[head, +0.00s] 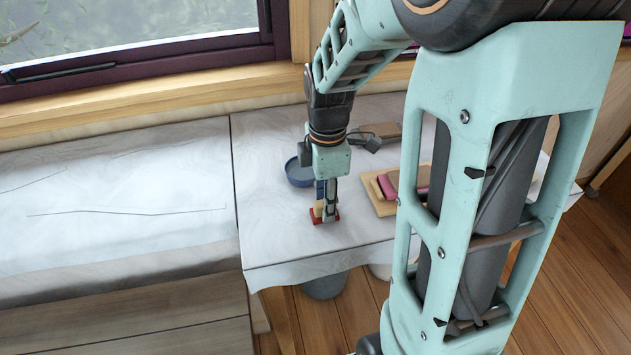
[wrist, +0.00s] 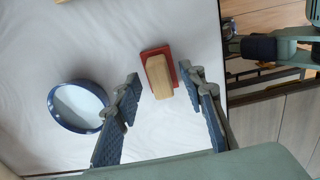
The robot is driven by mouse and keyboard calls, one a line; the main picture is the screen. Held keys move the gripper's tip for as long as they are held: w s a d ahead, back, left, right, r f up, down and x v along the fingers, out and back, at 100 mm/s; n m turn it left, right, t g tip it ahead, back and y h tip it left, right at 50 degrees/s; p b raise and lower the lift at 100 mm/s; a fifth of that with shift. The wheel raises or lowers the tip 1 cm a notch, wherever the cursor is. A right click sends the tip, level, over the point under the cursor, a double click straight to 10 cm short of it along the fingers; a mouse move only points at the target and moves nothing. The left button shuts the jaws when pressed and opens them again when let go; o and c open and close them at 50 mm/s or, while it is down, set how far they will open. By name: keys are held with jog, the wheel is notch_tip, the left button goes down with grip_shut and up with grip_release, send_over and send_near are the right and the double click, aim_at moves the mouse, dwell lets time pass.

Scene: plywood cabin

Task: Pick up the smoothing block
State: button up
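The smoothing block (wrist: 158,76), a wooden grip on a red base, lies on the white-covered table. In the head view its red base (head: 317,220) shows below my gripper (head: 327,198), and the fingers partly hide it. In the wrist view my gripper (wrist: 164,82) is open, with one blue-padded finger on each side of the block. There are visible gaps between the block and both fingers. I cannot tell how far the fingertips are above the tabletop.
A blue-rimmed bowl (wrist: 78,106) stands left of the block, close to the left finger; it also shows in the head view (head: 299,174). A wooden board (head: 380,208) with pink and brown blocks lies to the right. The table's front edge is near the block.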

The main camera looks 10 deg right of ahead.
jog(key=shift+f, duration=0.55)
grip_shut()
jog(key=shift+r, duration=0.15)
